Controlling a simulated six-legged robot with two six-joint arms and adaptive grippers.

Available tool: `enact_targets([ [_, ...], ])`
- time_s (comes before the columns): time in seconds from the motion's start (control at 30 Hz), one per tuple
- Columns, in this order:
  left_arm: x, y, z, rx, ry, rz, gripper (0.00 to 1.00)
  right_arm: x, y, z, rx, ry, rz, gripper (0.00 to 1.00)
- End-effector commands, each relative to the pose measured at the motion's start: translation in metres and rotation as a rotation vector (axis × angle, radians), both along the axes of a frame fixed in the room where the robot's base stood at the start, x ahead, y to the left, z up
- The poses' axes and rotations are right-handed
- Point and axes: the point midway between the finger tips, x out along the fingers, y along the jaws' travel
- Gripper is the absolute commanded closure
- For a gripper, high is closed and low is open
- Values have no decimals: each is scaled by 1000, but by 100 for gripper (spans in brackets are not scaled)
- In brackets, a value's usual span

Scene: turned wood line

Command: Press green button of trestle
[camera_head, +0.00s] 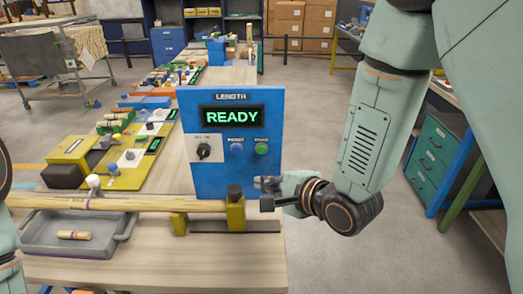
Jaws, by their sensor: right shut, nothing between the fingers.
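The green button (261,149) is on the lower right of the blue panel (213,175), whose screen (232,117) reads READY. My right gripper (266,184) is shut and empty, just below the green button in the picture, by the panel's lower right edge. It does not appear to touch the button, but the depth gap is hard to judge. A blue button (237,148) and a black knob (204,151) sit to the left of the green one. My left gripper does not show.
A wooden rod (130,204) lies across yellow supports (236,213) in front of the panel. A grey tray (104,240) with a short wooden piece (74,235) is at the lower left. A yellow station (72,148) stands behind. Floor right of the bench is clear.

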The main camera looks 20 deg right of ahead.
Motion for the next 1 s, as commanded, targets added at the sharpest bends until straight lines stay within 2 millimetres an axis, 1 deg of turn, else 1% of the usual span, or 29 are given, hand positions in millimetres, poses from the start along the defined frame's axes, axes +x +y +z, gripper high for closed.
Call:
enact_targets([
  [0.27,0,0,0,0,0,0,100,5,-2,0,0,-1,1,100],
  [0.37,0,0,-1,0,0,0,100,15,-5,0,0,-3,2,100],
  [0.73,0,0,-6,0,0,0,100,59,-18,0,-2,-4,2,100],
  [0.8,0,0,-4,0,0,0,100,67,-20,0,-3,-3,4,100],
  [1.0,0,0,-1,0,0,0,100,82,-24,1,-2,-2,3,100],
])
